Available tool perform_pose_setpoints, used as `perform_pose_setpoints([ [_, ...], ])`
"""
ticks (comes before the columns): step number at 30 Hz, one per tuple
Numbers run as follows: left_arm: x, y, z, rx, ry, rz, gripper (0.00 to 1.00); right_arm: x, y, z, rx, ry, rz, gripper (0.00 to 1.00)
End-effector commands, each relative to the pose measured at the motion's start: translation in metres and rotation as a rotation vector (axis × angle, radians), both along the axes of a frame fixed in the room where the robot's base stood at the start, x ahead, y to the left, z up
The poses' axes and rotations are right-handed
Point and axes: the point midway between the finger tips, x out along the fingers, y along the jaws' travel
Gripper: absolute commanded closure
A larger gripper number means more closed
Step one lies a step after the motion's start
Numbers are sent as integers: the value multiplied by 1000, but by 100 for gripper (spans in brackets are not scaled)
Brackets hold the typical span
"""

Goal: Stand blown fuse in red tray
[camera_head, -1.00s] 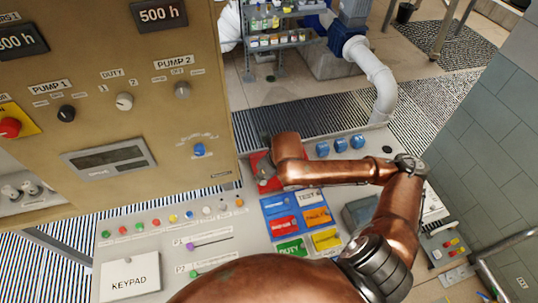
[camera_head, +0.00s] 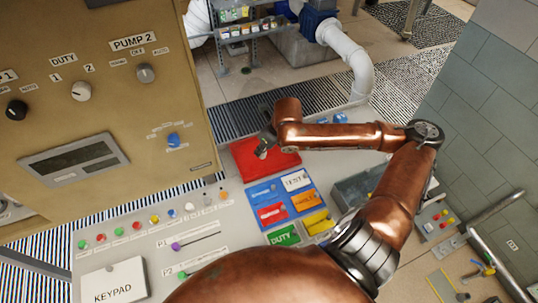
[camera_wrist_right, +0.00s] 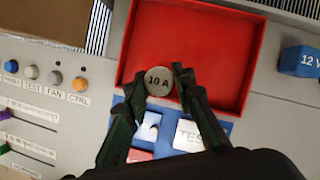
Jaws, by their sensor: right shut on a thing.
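The red tray (camera_head: 258,161) lies on the desk panel, below the end of my right arm in the head view. In the right wrist view the tray (camera_wrist_right: 241,62) looks empty inside, apart from what the gripper covers. My right gripper (camera_wrist_right: 159,84) is shut on the fuse (camera_wrist_right: 158,79), whose round grey end marked "10 A" faces the wrist camera. The fuse shows over the tray's near left part. Whether it touches the tray floor I cannot tell. In the head view my right gripper (camera_head: 264,145) is small and partly hidden by the arm. My left gripper is not in view.
A blue board (camera_head: 290,195) with coloured labelled tags lies just in front of the tray. Blue blocks (camera_head: 340,118) stand behind my right arm. A row of coloured buttons (camera_head: 154,219) is at the left. The tan cabinet (camera_head: 100,110) rises beyond them.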

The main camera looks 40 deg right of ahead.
Motion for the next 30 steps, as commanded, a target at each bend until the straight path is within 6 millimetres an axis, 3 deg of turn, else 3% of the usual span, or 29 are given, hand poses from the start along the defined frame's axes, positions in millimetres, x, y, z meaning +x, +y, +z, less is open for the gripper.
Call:
perform_pose_setpoints([
  [3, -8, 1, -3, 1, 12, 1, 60, 3, -16, -25, 6, 6, -3, 100],
  [14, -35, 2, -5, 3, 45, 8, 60, 10, -40, -56, 3, 5, -2, 100],
  [20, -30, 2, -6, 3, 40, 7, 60, 9, -38, -81, 4, 3, 2, 100],
  [30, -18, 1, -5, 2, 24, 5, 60, 9, -38, -83, 1, 2, 2, 100],
])
